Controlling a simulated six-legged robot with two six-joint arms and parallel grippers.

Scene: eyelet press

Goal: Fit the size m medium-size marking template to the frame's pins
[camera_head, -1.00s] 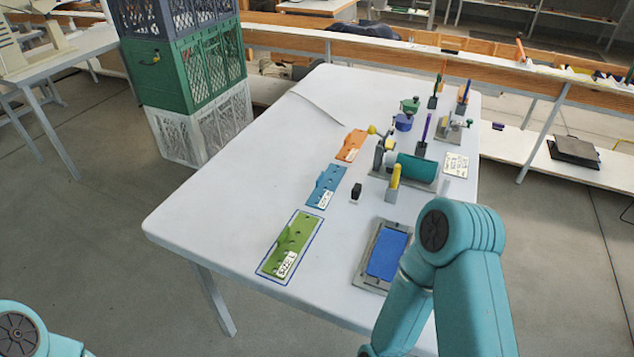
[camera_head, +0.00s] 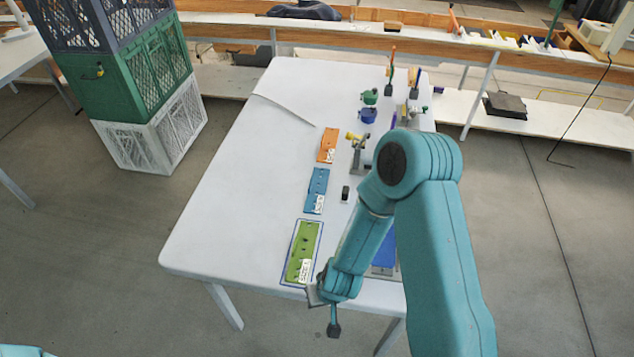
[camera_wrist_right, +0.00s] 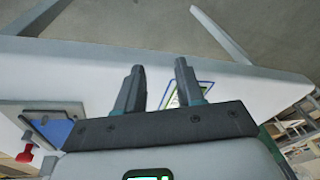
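Three flat templates lie in a row on the white table: green (camera_head: 304,243), blue (camera_head: 318,187) and orange (camera_head: 328,143). Each has a white label too small to read, so I cannot tell which is size m. The green one lies inside a blue outline. My right gripper (camera_head: 322,312) is at the table's front edge, just nearer than the green template. In the right wrist view its fingers (camera_wrist_right: 160,68) are apart and empty, with part of the outlined area behind them. The grey frame with a blue pad (camera_head: 384,250) is mostly hidden by my right arm; its pins cannot be made out. My left gripper is out of view.
A small black block (camera_head: 345,193) stands right of the blue template. Coloured tools and a green-topped holder (camera_head: 369,97) stand toward the back right, partly hidden by my arm. Stacked crates (camera_head: 130,70) stand left of the table. The table's left half is clear.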

